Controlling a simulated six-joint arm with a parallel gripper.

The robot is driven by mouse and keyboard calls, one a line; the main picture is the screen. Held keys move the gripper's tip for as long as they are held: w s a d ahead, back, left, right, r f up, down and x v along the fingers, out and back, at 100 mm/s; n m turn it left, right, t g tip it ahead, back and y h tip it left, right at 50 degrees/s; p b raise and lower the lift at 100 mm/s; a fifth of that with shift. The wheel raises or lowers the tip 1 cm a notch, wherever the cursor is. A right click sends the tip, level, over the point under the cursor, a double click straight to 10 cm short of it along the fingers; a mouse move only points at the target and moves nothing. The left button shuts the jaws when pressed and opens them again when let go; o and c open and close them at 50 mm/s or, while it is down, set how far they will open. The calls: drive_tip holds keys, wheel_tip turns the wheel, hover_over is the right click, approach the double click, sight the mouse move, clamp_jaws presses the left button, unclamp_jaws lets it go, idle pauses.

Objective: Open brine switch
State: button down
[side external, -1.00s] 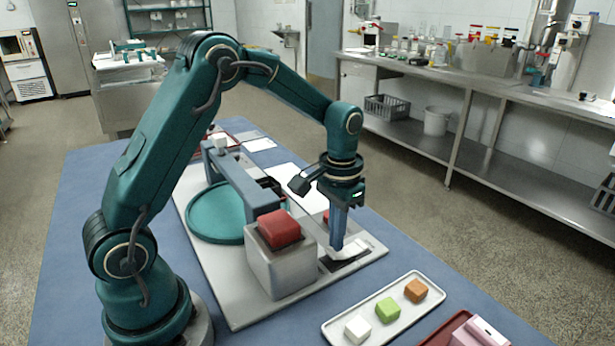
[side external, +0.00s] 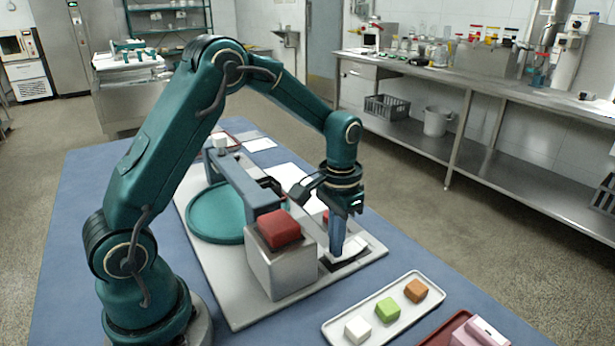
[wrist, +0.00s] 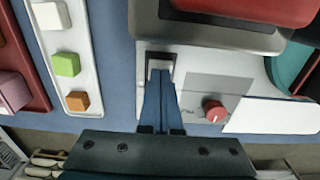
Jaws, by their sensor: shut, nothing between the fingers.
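My gripper (side external: 337,254) points down with its fingers shut and empty, low at the front right end of the pale machine base. In the wrist view, the closed blue fingertips (wrist: 160,75) reach over a small switch (wrist: 160,59) with a light middle and dark surround, which I take as the brine switch. The fingers hide part of it. I cannot tell whether they touch it or which position it is in. A red knob (wrist: 214,110) stands on the panel to its right.
A metal block with a red top (side external: 278,228) stands close left of my gripper. A teal round pan (side external: 215,213) lies behind it. A white tray (side external: 340,326) with white, green and orange cubes is at the front right. A red tray (side external: 440,334) is beside it.

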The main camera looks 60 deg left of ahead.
drive_tip(key=shift+f, duration=0.2)
drive_tip(key=shift+r, duration=3.5)
